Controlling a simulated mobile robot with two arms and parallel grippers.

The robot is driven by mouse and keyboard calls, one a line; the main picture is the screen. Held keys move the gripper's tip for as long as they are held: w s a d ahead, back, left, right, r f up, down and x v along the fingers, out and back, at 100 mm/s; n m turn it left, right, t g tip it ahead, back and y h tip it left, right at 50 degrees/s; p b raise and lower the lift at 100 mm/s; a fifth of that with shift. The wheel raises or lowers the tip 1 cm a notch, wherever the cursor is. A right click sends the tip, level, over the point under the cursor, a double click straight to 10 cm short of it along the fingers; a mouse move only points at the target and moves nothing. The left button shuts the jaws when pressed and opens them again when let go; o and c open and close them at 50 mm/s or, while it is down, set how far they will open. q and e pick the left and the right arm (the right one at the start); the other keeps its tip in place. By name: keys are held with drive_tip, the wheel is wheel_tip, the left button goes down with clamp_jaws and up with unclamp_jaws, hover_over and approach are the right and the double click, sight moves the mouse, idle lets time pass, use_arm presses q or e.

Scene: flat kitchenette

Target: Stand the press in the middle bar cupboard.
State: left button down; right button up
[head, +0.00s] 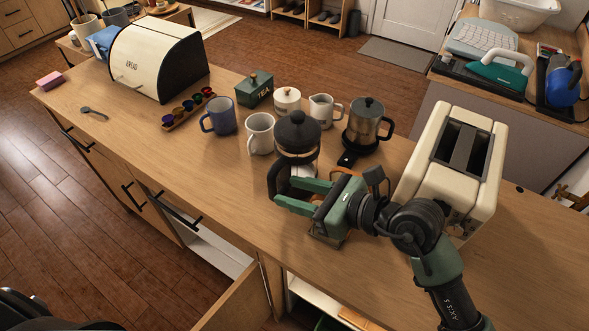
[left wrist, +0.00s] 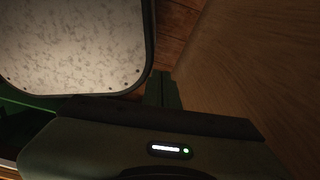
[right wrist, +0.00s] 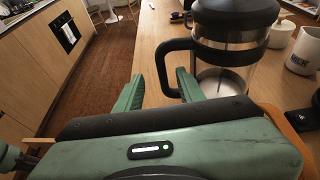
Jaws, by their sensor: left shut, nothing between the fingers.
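The press (head: 298,137), a glass jug with a black lid and black handle, stands upright on the counter. It also shows in the right wrist view (right wrist: 235,25). My right gripper (head: 290,193) is open at its handle side; in the right wrist view the black handle (right wrist: 163,68) appears between the parted fingers, with no grip visible. Below the counter, a cupboard opening with a white interior (head: 213,250) shows beside an open wooden door (head: 241,301); I cannot tell which is the middle cupboard. My left gripper (left wrist: 164,88) is shut and empty, near a wooden panel.
A white mug (head: 260,134), blue mug (head: 220,117), tea tin (head: 255,88) and metal pot (head: 369,124) stand near the press. A speckled light panel (left wrist: 75,45) fills the left wrist view's upper left.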

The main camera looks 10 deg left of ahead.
sight(291, 169)
drive_tip(key=shift+p+x, duration=0.65)
drive_tip(key=shift+x, duration=1.7)
drive_tip(key=shift+w+d, duration=0.1)
clamp_jaws()
drive_tip(key=shift+r, duration=0.1)
